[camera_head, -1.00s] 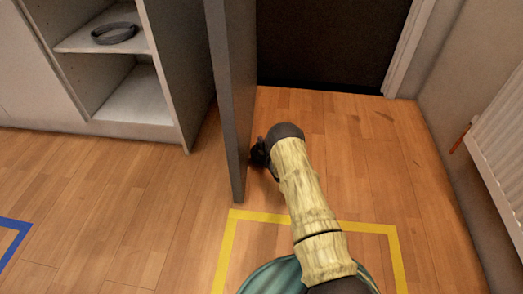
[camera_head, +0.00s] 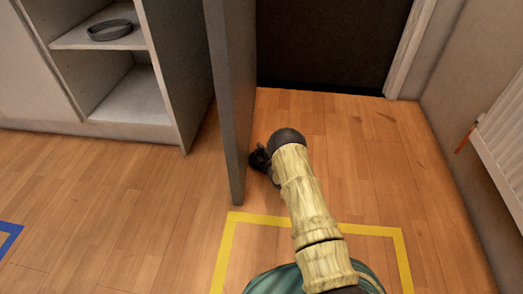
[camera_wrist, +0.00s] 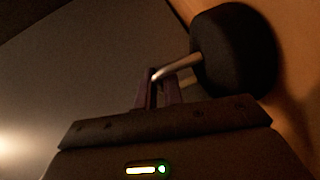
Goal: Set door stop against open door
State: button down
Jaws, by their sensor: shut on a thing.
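The open door (camera_head: 228,100) stands nearly edge-on in the head view, a tall grey panel. My gripper (camera_head: 260,158) is low beside the door's right side, near its lower free end. In the wrist view my gripper (camera_wrist: 158,90) is shut on the metal handle of the door stop (camera_wrist: 236,50), a black rounded block. The door stop is close to the wood floor; I cannot tell whether it touches floor or door. In the head view I cannot tell it from the dark gripper. A grey surface, probably the door, fills the wrist view's left.
A grey shelf unit (camera_head: 180,70) with a dark ring (camera_head: 110,29) stands left of the door. A white radiator (camera_head: 505,150) is on the right wall, with a dark doorway (camera_head: 330,45) behind. Yellow floor tape (camera_head: 300,223) lies in front. Floor right of my arm is clear.

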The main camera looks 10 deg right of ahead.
jog(key=shift+w, duration=0.1)
jog(key=c, duration=1.8)
grip_release()
jog(key=shift+f, duration=0.1)
jog(key=shift+o, duration=1.4)
jog(key=shift+s+d+r+p, duration=0.1)
jog(key=shift+s+r+p, duration=0.2)
jog(key=shift+s+p, duration=0.3)
jog(key=p+v, duration=0.8)
jog(key=v, duration=0.3)
jog(key=shift+f, duration=0.15)
